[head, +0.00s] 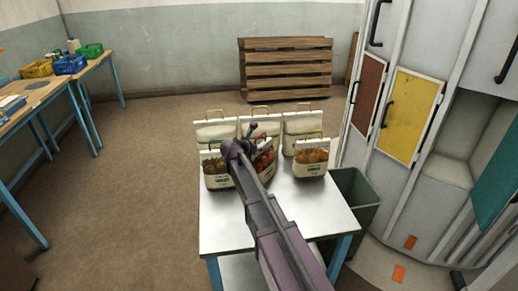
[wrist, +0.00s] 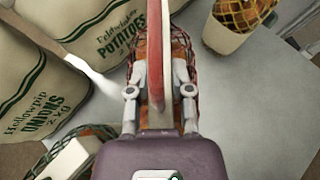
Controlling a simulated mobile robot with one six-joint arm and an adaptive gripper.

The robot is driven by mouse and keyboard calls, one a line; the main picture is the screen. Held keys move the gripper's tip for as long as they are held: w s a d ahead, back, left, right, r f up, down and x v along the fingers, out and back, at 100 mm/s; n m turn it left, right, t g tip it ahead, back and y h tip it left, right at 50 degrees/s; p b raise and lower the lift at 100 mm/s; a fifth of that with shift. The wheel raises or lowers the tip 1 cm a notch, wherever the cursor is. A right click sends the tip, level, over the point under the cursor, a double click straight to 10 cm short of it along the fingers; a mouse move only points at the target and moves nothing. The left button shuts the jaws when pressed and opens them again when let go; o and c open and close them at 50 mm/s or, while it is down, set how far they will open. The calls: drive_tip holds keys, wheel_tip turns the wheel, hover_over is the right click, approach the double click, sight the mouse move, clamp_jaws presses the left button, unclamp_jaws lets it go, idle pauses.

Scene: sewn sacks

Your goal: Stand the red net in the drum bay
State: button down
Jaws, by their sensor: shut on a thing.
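The red net (head: 266,160) is a net bag of reddish produce with a pale band, in the middle of the front row on the metal table. My gripper (head: 242,148) is over it and hides much of it. In the wrist view my gripper (wrist: 160,92) is shut on the bag's upright red and white top strip, with the dark netting (wrist: 182,68) beyond the fingers. Whether its base touches the table is hidden. A tall grey cabinet machine (head: 440,60) stands at the right with an open recess (head: 470,130); I cannot tell which part is the drum bay.
A dark net bag (head: 216,178) stands close left and an orange net bag (head: 311,158) right. Several cream sacks (head: 216,130) stand behind. The table's (head: 225,225) front is bare. A green bin (head: 355,195) stands between table and machine. Pallets (head: 288,70) lean at the back.

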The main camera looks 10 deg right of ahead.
drive_tip(key=shift+f, duration=0.1)
drive_tip(key=c, duration=0.5)
unclamp_jaws()
drive_tip(key=shift+s+a+r, duration=0.1)
drive_tip(key=shift+s+r, duration=0.1)
drive_tip(key=shift+r, duration=0.1)
drive_tip(key=p+v, duration=0.5)
drive_tip(key=v, duration=0.6)
drive_tip(key=shift+s+a+p, duration=0.2)
drive_tip(key=shift+p, duration=0.15)
